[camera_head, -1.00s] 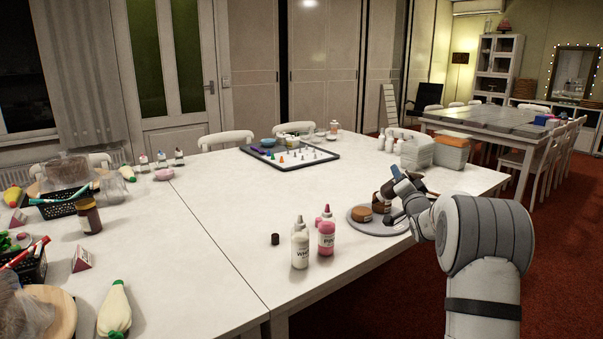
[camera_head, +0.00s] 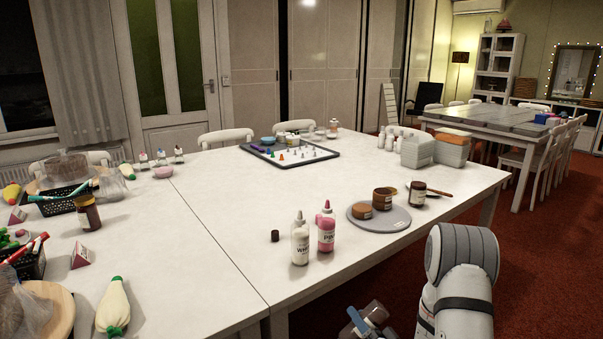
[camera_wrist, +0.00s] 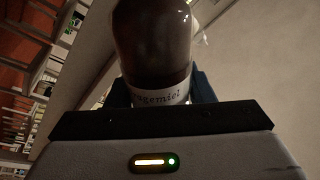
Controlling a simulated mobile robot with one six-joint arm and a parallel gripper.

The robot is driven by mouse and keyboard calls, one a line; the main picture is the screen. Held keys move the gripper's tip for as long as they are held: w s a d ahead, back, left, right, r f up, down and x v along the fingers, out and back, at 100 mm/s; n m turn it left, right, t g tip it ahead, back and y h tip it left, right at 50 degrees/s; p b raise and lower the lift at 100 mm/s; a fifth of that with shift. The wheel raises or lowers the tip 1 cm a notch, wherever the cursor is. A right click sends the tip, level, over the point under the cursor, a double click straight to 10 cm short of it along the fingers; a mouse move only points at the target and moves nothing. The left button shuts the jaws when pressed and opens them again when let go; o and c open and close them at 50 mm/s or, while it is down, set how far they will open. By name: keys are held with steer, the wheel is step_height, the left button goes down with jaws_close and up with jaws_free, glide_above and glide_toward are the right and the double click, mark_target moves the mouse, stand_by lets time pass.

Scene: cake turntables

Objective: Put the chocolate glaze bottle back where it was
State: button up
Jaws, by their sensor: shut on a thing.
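My gripper (camera_head: 362,322) is shut on a brown bottle (camera_head: 375,313) at the bottom edge of the head view, low in front of the table. In the wrist view the brown bottle (camera_wrist: 153,45) fills the top middle, with a pale label partly reading "agemiel". I cannot read the whole label. A white bottle (camera_head: 300,246) and a pink bottle (camera_head: 326,234) stand together on the table near its front edge. A small dark cap (camera_head: 275,236) lies left of them. A grey turntable (camera_head: 398,222) holds two small brown round items (camera_head: 362,211) (camera_head: 384,199).
A brown jar (camera_head: 418,194) with a white label stands behind the turntable, beside a brown spatula (camera_head: 438,193). A tray (camera_head: 290,152) of small pieces and grey boxes (camera_head: 418,151) are further back. The left table is crowded. Free tabletop lies left of the dark cap.

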step_height(320, 180, down, 9)
steer(key=b, duration=0.8)
step_height(320, 180, up, 30)
steer(key=w+m+t+h+p, duration=0.1)
steer(key=h+p, duration=0.3)
steer(key=p, duration=2.1)
steer(key=shift+w+m+t, duration=0.3)
steer(key=shift+w+m, duration=0.4)
